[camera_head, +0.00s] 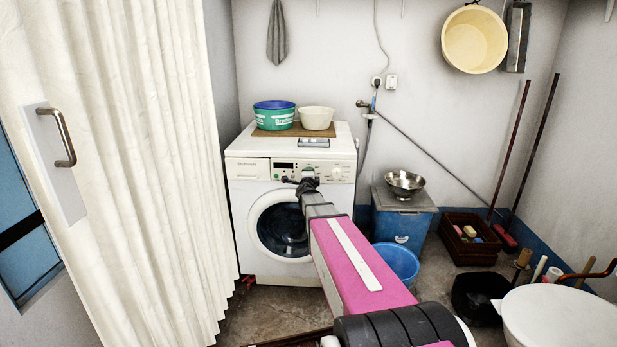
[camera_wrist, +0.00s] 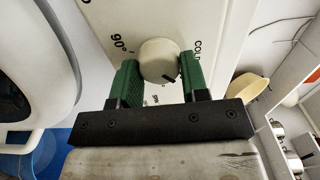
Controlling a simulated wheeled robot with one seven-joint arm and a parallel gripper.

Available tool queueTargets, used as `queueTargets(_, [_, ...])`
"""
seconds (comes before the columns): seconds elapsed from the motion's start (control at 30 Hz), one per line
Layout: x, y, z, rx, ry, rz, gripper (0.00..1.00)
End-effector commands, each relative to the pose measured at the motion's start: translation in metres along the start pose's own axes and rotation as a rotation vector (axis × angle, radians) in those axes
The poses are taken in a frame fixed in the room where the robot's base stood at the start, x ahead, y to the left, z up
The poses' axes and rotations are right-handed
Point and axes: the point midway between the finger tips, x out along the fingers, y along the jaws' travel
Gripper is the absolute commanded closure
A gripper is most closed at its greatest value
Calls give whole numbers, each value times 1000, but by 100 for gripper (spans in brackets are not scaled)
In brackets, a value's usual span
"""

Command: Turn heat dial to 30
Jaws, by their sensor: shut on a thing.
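The heat dial (camera_wrist: 157,58) is a round cream knob with a short black pointer mark at its lower right edge. It sits between the two green fingers of my gripper (camera_wrist: 161,70), which is shut on it. The print "90°" shows to the left of the dial and "COLD" to the right. Small marks below it are partly hidden, and I cannot read which number the pointer meets. In the head view my gripper (camera_head: 304,185) is at the control panel of the white washing machine (camera_head: 246,215). The dial cannot be made out there.
A green tub (camera_head: 274,121) and a cream bowl (camera_head: 317,118) stand on the machine. A blue bucket (camera_head: 397,263) is on the floor right of it. A white curtain (camera_head: 130,170) hangs at the left. A white basin (camera_head: 560,318) is at front right.

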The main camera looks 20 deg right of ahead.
Motion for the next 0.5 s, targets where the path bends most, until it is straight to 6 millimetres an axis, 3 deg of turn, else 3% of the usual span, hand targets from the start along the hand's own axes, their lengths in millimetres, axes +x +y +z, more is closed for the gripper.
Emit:
queueTargets(0.3, [0,-1,2,-3,-3,-1,82])
queueTargets(0.33, [0,-1,2,-3,-3,-1,55])
queueTargets(0.4, [0,-1,1,-2,-2,-1,33])
queueTargets(0.5, [0,-1,1,-2,-2,-1,33])
